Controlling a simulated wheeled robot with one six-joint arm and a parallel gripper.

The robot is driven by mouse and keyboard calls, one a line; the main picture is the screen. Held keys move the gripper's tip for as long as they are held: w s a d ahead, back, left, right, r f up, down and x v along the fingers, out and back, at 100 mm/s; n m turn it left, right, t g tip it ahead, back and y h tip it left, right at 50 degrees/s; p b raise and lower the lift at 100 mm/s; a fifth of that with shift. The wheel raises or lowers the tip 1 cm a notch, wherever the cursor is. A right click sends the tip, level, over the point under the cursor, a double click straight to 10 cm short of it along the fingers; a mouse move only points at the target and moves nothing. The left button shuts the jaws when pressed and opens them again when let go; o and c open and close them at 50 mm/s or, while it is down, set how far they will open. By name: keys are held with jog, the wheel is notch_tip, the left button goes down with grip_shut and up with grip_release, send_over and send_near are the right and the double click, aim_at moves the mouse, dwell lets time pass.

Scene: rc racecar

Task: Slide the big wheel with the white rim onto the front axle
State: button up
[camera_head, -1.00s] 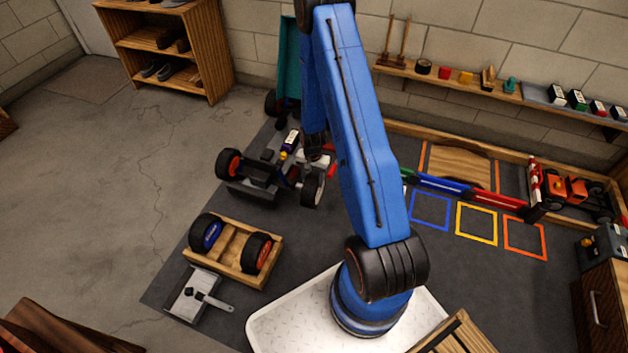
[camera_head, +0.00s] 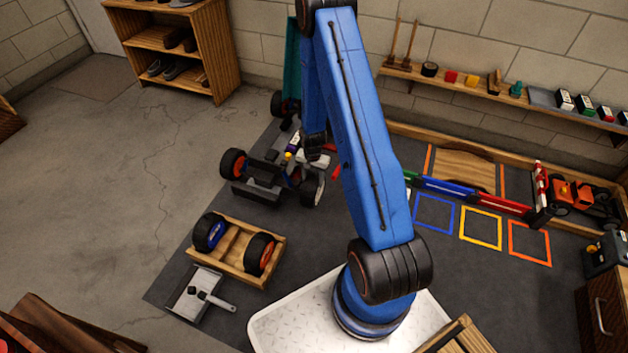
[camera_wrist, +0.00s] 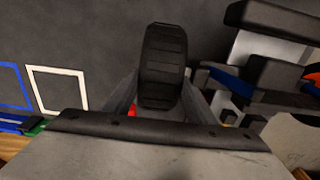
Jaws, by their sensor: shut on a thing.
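The big wheel (camera_head: 312,189) is a black tyre. Its pale rim shows only slightly in the head view. In the wrist view the wheel (camera_wrist: 163,65) is seen edge-on, tread towards me, its rim hidden. My gripper (camera_wrist: 160,98) is shut on it, a finger at each side. In the head view my arm partly hides the gripper. The dark racecar (camera_head: 265,178) stands on the mat with an orange-rimmed wheel (camera_head: 233,163) on its left. The held wheel is at the car's right side. In the wrist view the car's grey parts (camera_wrist: 275,75) lie right of the wheel, with a gap. The front axle's end is not clear.
A wooden tray (camera_head: 231,270) holds a blue-rimmed wheel (camera_head: 209,231) and an orange-rimmed wheel (camera_head: 260,253). A grey pan with a tool (camera_head: 197,296) lies in front. Coloured squares (camera_head: 435,213) and low coloured barriers (camera_head: 450,187) are to the right. The mat between is clear.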

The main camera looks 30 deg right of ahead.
jog(key=shift+w+a, duration=0.55)
jog(key=shift+w, duration=0.2)
jog(key=shift+w+a, duration=0.55)
jog(key=shift+w, duration=0.15)
dwell(0.4)
jog(key=o, duration=1.6)
jog(key=shift+r, duration=0.1)
notch_tip(320, 180, up, 17)
jog(key=shift+r, duration=0.1)
